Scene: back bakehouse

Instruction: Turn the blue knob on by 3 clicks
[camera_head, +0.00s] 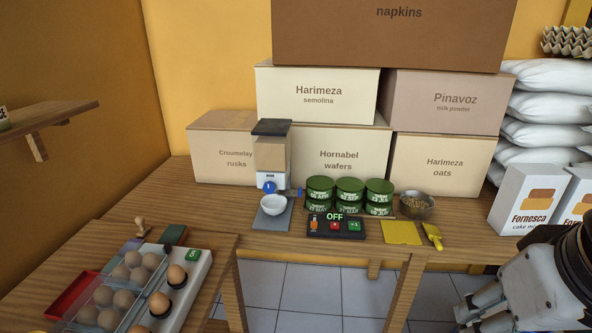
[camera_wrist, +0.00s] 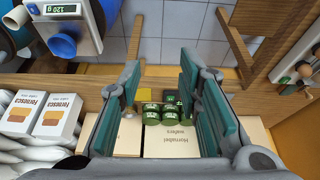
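The blue knob (camera_head: 269,187) is on the front of a grey and white dispenser (camera_head: 272,155), just above a white bowl (camera_head: 273,204) on the far table. It is small and its pointer and marks are too small to read. My gripper (camera_head: 482,312) is at the lower right in the head view, far from the knob and apart from everything. In the wrist view my gripper (camera_wrist: 158,76) is open, with its teal-padded fingers wide apart and nothing between them.
A panel reading OFF (camera_head: 335,226) and green cans (camera_head: 349,195) stand right of the dispenser, then a yellow mat (camera_head: 401,233), yellow scoop (camera_head: 433,236) and metal bowl (camera_head: 417,205). Boxes (camera_head: 340,150) are stacked behind. An egg tray (camera_head: 104,297) is at left. A scale (camera_wrist: 62,12) shows in the wrist view.

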